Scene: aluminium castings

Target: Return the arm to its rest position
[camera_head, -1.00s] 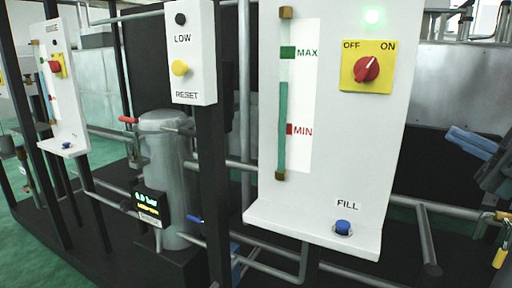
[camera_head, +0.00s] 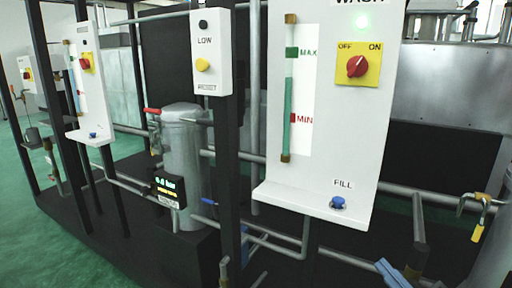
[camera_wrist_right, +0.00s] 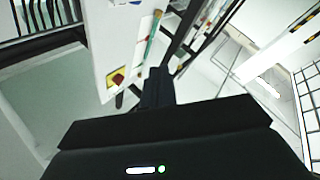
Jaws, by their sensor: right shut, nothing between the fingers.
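My left gripper is not in view.
The panel carries a red knob (camera_head: 356,66) on a yellow plate, a green sight tube (camera_head: 289,95) and a blue FILL button (camera_head: 338,202). A grey tank (camera_head: 183,155), pipes and a yellow padlock (camera_head: 478,232) stand nearby. Green floor is clear at left.

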